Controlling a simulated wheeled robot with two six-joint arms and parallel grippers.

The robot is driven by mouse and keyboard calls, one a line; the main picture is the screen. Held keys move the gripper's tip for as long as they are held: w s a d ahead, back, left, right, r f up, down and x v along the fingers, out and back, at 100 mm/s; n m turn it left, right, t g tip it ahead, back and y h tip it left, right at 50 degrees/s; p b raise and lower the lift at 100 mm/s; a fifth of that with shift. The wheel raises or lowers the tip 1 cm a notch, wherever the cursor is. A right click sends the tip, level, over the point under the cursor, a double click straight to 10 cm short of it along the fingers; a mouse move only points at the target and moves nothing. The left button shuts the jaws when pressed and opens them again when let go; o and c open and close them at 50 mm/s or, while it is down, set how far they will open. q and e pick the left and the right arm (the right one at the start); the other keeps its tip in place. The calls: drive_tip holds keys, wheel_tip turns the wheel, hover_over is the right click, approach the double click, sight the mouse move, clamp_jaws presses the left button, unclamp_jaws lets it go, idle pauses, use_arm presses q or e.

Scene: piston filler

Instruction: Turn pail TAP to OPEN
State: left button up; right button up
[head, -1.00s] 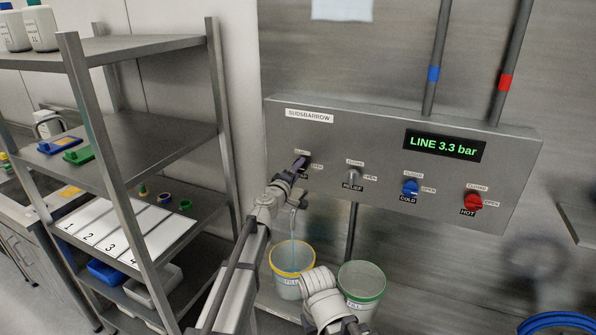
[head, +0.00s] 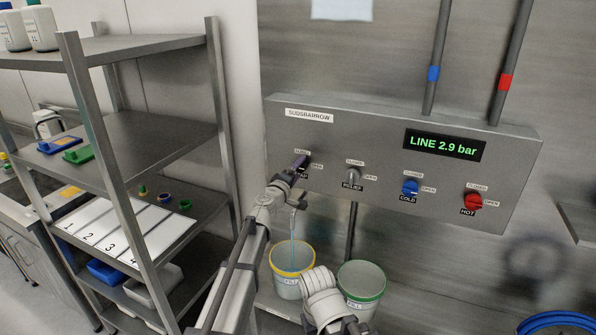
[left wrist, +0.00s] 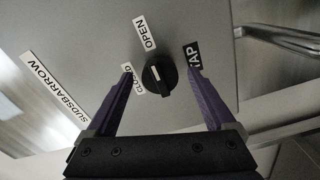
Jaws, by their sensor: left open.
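The TAP knob (left wrist: 159,75) is a round black knob on the grey panel, with a white pointer line that seems to point towards the OPEN label (left wrist: 145,33). The CLOSED label (left wrist: 126,80) is partly covered by a finger. My left gripper (left wrist: 160,72) is open, its purple fingers on either side of the knob; I cannot tell whether they touch it. In the head view, my left gripper (head: 299,163) hides the knob. A thin pale stream falls into the yellow-rimmed pail (head: 292,283) below. My right gripper is not in view.
The panel (head: 350,130) also carries a RELIEF knob (head: 354,172), a blue COLD knob (head: 410,187), a red HOT knob (head: 473,201) and a display (head: 444,145) reading LINE 2.9 bar. A green-rimmed pail (head: 361,287) stands beside the yellow one. A metal shelf (head: 165,140) is at left.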

use_arm(q)
drive_tip(key=v, duration=0.7)
drive_tip(key=shift+s, duration=0.25)
drive_tip(key=shift+a, duration=0.15)
drive_tip(key=s+d+f+m+g+h, duration=0.1)
drive_tip(key=s+f+m+g, duration=0.8)
drive_tip(key=s+f, duration=0.45)
drive_tip(key=s+a+f+m+g+y, duration=0.1)
drive_tip(key=s+a+f+g+y, duration=0.3)
drive_tip(key=s+a, duration=0.45)
drive_tip(key=s+a+f+g+y, duration=0.35)
drive_tip(key=s+a, duration=0.25)
drive_tip(key=s, duration=0.6)
drive_tip(key=s+d+m+y, duration=0.2)
drive_tip(key=s+d+m, duration=0.2)
drive_tip(key=d, duration=0.6)
drive_tip(key=shift+s+d+f, duration=0.4)
drive_tip(key=shift+s+f, duration=0.05)
